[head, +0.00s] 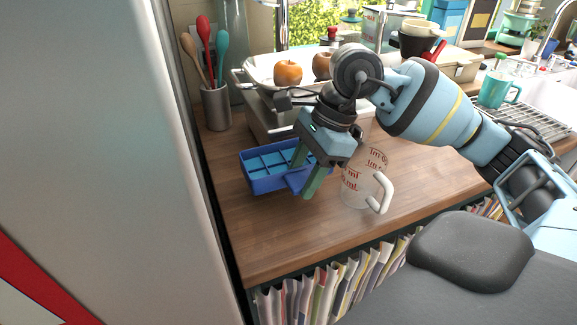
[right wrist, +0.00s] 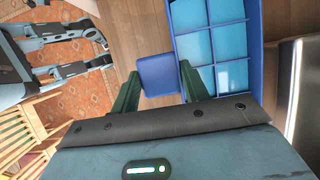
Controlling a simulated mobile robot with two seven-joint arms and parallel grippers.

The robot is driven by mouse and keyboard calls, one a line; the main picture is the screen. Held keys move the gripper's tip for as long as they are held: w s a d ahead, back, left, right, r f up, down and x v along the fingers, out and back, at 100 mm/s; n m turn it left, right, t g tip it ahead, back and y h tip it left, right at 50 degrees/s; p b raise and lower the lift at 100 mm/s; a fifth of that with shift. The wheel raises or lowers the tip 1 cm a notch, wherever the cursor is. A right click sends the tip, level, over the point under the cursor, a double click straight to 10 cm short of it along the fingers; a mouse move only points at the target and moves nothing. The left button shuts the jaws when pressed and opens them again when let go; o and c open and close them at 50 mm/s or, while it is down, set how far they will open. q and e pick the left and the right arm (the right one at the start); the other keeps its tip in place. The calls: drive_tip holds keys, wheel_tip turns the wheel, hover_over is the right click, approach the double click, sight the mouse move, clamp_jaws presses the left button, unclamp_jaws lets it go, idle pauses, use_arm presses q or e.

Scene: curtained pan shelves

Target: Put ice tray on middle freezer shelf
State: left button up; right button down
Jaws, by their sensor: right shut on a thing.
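The blue ice tray (head: 262,181) has light blue square compartments and is at the left part of the wooden counter in the head view. Its compartments and tab-like handle show in the right wrist view (right wrist: 208,45). My right gripper (head: 308,178) is shut on the tray's handle end, with green fingers on both sides of it. I cannot tell whether the tray touches the counter or is just above it. The freezer shelf is not visible. A large grey appliance side (head: 110,130) fills the left of the head view. My left gripper is not in view.
A clear measuring cup (head: 358,190) with a white handle stands close to the right of my gripper. A utensil holder (head: 216,106) and a scale with fruit (head: 287,73) stand behind the tray. The front left of the wooden counter (head: 262,245) is clear.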

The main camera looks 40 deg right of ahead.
drive_tip(key=shift+f, duration=2.4)
drive_tip(key=shift+f, duration=0.1)
drive_tip(key=shift+f+b, duration=0.35)
drive_tip(key=c, duration=0.7)
unclamp_jaws()
drive_tip(key=shift+r, duration=0.2)
drive_tip(key=shift+r+p, duration=0.3)
drive_tip(key=shift+r, duration=0.1)
drive_tip(key=shift+v, duration=5.85)
